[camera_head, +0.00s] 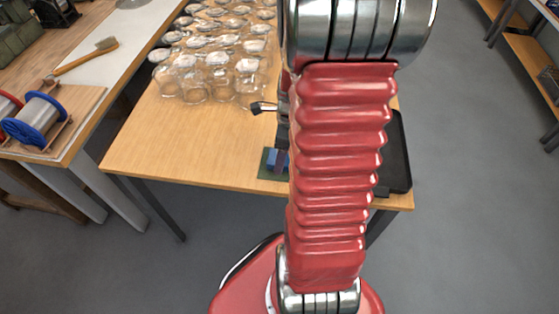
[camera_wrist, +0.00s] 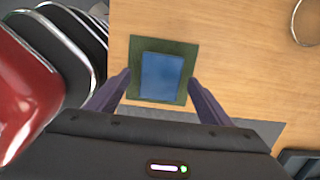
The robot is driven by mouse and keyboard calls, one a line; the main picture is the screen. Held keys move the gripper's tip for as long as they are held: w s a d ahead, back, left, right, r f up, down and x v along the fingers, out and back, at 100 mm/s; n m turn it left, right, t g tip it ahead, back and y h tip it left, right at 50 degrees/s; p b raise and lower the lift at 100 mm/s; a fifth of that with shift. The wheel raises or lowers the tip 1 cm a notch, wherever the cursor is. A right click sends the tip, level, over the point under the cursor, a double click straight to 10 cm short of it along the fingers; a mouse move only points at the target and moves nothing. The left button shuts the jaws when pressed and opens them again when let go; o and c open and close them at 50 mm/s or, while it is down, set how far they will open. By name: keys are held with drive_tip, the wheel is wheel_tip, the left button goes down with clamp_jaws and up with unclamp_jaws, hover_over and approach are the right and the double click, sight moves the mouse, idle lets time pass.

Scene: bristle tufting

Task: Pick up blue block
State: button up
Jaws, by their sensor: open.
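The blue block (camera_wrist: 161,76) lies on a square green mat (camera_wrist: 134,48) on the wooden table, seen from above in the wrist view. My gripper (camera_wrist: 158,78) is open, with one dark finger on each side of the block and gaps between them and it. I cannot tell its exact height above the block. My red arm hides the rest.
Many clear glass jars (camera_head: 222,70) crowd the back of the table (camera_head: 150,150). A black tray (camera_head: 397,150) lies at its right. A side bench holds a blue-rimmed spool (camera_head: 36,120) and a brush (camera_head: 88,56). The table is clear left of the mat.

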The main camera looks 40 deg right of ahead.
drive_tip(key=shift+f, duration=0.45)
drive_tip(key=shift+c, duration=0.5)
drive_tip(key=c, duration=1)
